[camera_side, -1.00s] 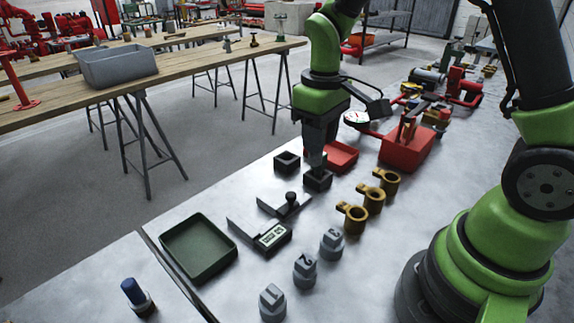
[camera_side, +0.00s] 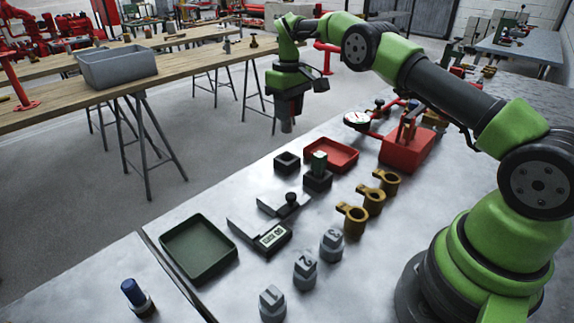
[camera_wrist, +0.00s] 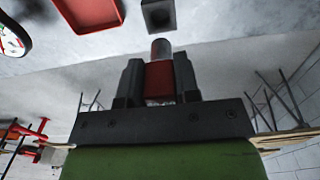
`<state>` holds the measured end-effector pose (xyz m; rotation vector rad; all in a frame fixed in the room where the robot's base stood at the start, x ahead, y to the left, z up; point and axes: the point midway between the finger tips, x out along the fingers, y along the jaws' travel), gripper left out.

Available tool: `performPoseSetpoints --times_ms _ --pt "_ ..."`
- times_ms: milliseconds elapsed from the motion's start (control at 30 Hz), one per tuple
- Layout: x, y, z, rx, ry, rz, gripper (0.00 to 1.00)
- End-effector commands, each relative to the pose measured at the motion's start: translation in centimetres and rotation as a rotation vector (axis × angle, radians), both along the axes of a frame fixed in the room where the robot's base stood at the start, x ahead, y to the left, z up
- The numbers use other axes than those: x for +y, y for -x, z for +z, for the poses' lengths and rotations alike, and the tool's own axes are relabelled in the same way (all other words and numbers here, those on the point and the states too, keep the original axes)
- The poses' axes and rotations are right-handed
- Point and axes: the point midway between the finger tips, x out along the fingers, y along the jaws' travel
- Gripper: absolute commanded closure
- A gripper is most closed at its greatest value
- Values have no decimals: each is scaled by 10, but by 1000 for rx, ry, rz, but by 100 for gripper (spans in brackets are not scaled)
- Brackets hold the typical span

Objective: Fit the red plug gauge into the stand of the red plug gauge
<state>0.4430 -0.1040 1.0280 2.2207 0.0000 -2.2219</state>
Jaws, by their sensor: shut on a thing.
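My gripper (camera_wrist: 159,82) is shut on the red plug gauge (camera_wrist: 159,76). The gauge has a red grip and a grey metal cylinder end pointing away from my gripper. In the side view my gripper (camera_side: 289,108) is raised behind the stands, with the gauge's grey end (camera_side: 287,126) hanging below it. The empty dark square stand (camera_side: 287,163) is on the table, apart from the gauge. In the wrist view a dark square stand with an open hole (camera_wrist: 158,14) lies just beyond the gauge's tip.
A dial gauge (camera_side: 357,118) is at the back.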

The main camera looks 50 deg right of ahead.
Motion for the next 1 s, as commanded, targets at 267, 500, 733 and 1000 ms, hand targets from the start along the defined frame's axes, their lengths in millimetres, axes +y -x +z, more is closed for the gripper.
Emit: performPoseSetpoints --times_ms 267,500,733,1000 --pt "-1 0 -45 3 -2 0 100" --pt "-1 0 -73 0 -1 -1 100" --pt "-1 -1 -100 -3 -1 0 100" --pt "-1 -1 -100 -4 0 -1 100"
